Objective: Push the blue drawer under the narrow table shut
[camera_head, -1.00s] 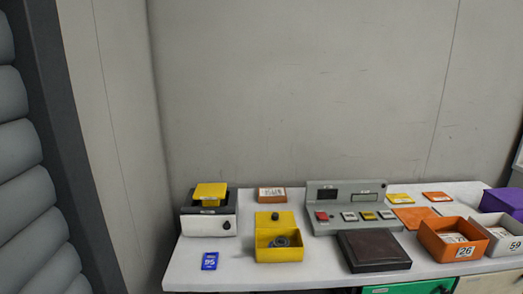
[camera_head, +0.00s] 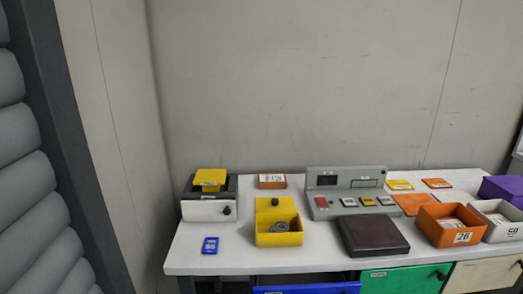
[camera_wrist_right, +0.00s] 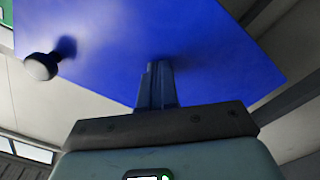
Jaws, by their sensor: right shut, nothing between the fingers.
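The blue drawer's front (camera_wrist_right: 190,50) fills the upper part of the right wrist view, with a round knob (camera_wrist_right: 40,66) at its left. In the head view its blue top edge (camera_head: 306,289) shows at the bottom of the picture, below the table (camera_head: 215,268). A dark gap lies between that edge and the tabletop, so the drawer appears to stand out somewhat. My right gripper (camera_wrist_right: 160,68) is shut and empty, its fingertips at the blue front; whether they touch it I cannot tell. My left gripper is not in view.
A green drawer (camera_head: 395,282) and a cream drawer (camera_head: 485,277) sit to the right under the table. On top stand a yellow box (camera_head: 279,238), a dark flat box (camera_head: 372,236), a grey panel (camera_head: 330,181) and an orange bin (camera_head: 437,236).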

